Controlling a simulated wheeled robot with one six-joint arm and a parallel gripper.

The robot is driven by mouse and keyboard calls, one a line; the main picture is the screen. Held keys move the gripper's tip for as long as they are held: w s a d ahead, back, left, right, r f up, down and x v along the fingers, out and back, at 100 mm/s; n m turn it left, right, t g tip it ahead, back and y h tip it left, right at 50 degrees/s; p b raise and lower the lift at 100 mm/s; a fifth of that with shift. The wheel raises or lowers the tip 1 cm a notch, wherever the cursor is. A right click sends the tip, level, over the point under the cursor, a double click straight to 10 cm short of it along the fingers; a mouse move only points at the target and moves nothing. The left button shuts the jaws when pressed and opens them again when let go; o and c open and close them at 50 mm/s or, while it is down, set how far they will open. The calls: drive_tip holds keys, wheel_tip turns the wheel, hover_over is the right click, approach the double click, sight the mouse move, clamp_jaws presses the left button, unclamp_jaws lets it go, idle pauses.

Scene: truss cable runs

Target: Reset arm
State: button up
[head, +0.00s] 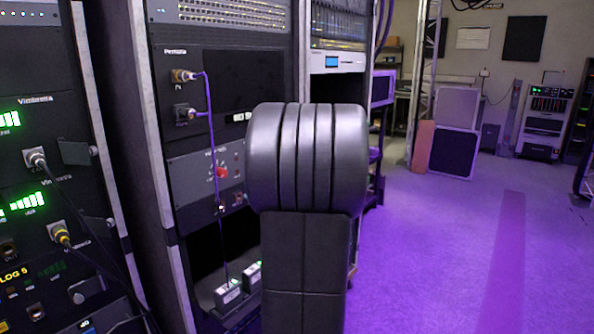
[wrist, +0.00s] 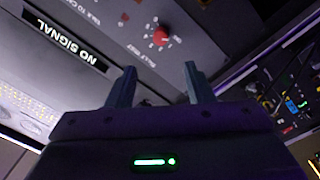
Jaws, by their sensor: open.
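My gripper (wrist: 160,84) shows in the wrist view with its two fingers apart and nothing between them. It faces a dark rack panel with a red knob (wrist: 161,34) and a "NO SIGNAL" label (wrist: 64,43). The gap between fingertips and panel cannot be judged. In the head view my own arm link stands in front of the rack and hides part of it; the gripper does not show there. The red knob (head: 221,172) also shows there, left of my arm.
A purple cable (head: 212,120) hangs down the middle rack from its connectors (head: 184,76). Small boxes (head: 228,294) sit low in that rack. Another rack with plugged cables (head: 62,237) stands at left. Open floor (head: 430,250) lies to the right, with speaker-like panels (head: 453,152) behind.

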drive_tip(key=p+x, duration=0.1)
drive_tip(key=x, duration=1.2)
drive_tip(key=shift+s+d+r+m+p, duration=0.1)
drive_tip(key=shift+r+m+p, duration=0.1)
drive_tip(key=shift+m+p, duration=0.75)
drive_tip(key=m+p, duration=0.3)
drive_tip(key=p, duration=0.2)
drive_tip(key=m+p, duration=0.3)
drive_tip(key=p, duration=0.3)
drive_tip(key=shift+s+d+f+m, duration=0.2)
drive_tip(key=shift+m, duration=0.05)
drive_tip(key=b, duration=0.3)
approach(224, 174)
drive_tip(key=shift+v, duration=2.6)
drive_tip(key=shift+a+r+h+p, duration=0.1)
drive_tip(key=shift+h+p, duration=0.2)
drive_tip(key=shift+p, duration=0.1)
